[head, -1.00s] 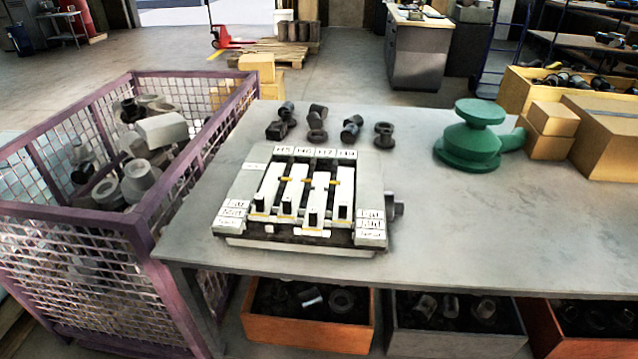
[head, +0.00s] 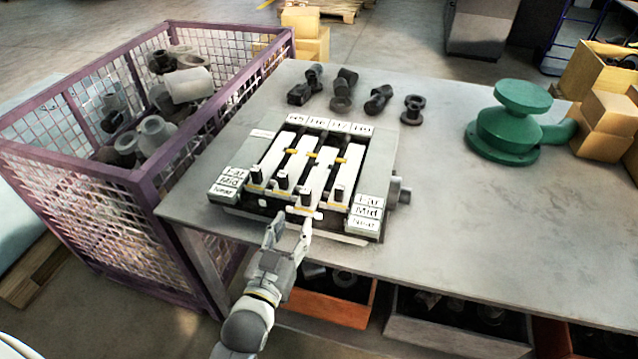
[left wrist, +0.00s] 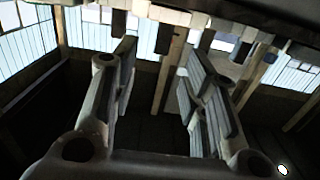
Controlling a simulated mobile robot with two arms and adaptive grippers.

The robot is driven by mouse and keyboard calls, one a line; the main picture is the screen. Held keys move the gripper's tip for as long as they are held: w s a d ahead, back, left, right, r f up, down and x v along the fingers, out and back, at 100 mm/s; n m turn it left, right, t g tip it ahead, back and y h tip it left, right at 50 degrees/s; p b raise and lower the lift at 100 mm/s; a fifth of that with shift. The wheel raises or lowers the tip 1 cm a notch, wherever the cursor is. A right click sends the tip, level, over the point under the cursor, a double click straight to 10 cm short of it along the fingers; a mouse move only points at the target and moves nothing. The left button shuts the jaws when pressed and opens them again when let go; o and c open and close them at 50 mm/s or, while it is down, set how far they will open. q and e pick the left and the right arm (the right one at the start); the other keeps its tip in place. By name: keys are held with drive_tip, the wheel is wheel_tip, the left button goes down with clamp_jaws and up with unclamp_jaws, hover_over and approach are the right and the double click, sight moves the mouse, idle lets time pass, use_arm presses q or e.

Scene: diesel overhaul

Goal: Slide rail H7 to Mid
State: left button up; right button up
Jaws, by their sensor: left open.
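The slide board (head: 385,150) lies on the workbench with several white rails under labels that look like H5, H6, H7 and H9. Rail H7 (head: 321,172), third from the left, reaches closest to the front edge, its dark upright handle (head: 306,197) level with about the Near row. My left gripper (head: 289,224) is open and empty, just in front of that handle and apart from it in the head view. In the left wrist view its two fingers (left wrist: 160,60) are spread, with dark handles and pale rail ends beyond them. My right gripper is out of view.
Far, Mid and Near labels (head: 367,212) stand on both sides of the board. Dark metal parts (head: 341,103) lie behind it. A green pump-like part (head: 507,125) stands to the right. A purple mesh crate (head: 160,195) borders the bench's left. Bare bench (head: 480,220) lies right of the board.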

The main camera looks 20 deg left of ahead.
sight(304, 194)
use_arm(q)
drive_tip(key=w, duration=0.3)
drive_tip(key=w+r+p, duration=0.1)
drive_tip(key=w, duration=0.2)
drive_tip(key=w+p, duration=0.1)
drive_tip(key=w, duration=0.2)
drive_tip(key=shift+w+r, duration=0.1)
drive_tip(key=shift+r, duration=0.2)
drive_tip(key=shift+w+f+p, duration=0.1)
drive_tip(key=shift+w+p, duration=0.3)
drive_tip(key=shift+w, duration=0.35)
clamp_jaws()
